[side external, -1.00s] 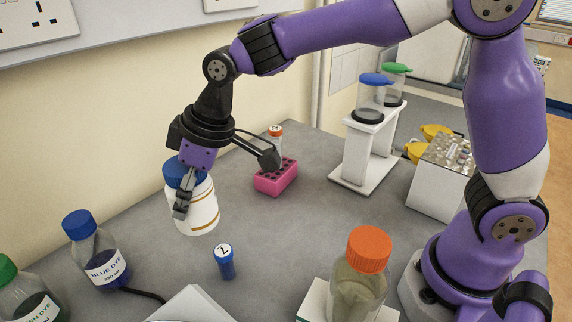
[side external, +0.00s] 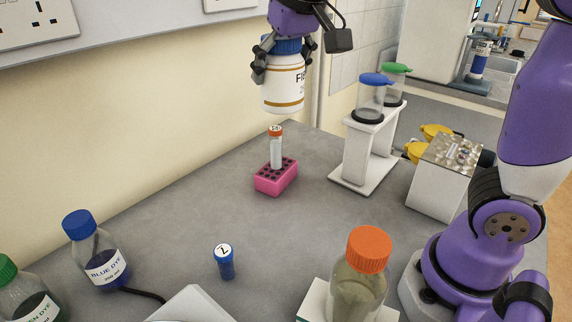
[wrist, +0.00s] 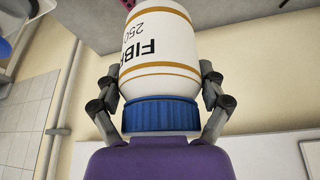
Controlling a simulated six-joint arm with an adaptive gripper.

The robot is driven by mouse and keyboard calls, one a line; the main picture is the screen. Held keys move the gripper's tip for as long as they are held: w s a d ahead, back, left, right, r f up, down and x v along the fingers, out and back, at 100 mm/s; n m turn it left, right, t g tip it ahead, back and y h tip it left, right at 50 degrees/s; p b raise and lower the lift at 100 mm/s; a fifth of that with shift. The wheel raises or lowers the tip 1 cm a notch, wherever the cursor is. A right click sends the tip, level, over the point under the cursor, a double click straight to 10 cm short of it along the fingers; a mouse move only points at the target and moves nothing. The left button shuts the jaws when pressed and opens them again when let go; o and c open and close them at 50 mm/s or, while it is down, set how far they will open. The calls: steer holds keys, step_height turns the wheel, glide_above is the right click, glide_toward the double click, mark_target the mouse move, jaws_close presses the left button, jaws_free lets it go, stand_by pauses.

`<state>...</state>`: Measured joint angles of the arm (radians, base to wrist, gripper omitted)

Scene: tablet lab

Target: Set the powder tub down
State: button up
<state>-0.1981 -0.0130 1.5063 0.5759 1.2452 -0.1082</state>
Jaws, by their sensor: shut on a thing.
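The powder tub (side external: 284,84) is white with gold bands, a dark label and a blue lid. My gripper (side external: 281,68) is shut on it around the upper part near the lid and holds it upright in the air. In the side view the tub appears above the pink rack (side external: 275,178) and its orange-capped tube.
A blue vial (side external: 225,262) stands on the grey bench (side external: 170,225). Dye bottles (side external: 95,250) are at left, an orange-capped bottle (side external: 358,280) in front. A white stand (side external: 365,150) with two capped vessels and a metal-topped box (side external: 443,175) are at right. Open bench lies left of the rack.

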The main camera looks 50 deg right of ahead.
steer(key=shift+w+d+f+m+g+h, duration=0.5)
steer(key=shift+w+d+f+m, duration=0.95)
steer(key=shift+d+f, duration=2.7)
steer(key=shift+w+d+f+m+g+h, duration=0.45)
steer(key=shift+w+d+f+m, duration=1.05)
steer(key=shift+d+f, duration=2.6)
steer(key=shift+w+d+f+m+g+h, duration=0.5)
steer(key=shift+d+f+m, duration=1.65)
steer(key=shift+d+f, duration=2)
steer(key=shift+w+d+r, duration=0.2)
steer(key=shift+d+r, duration=0.5)
steer(key=shift+d, duration=0.1)
steer(key=o, duration=1.2)
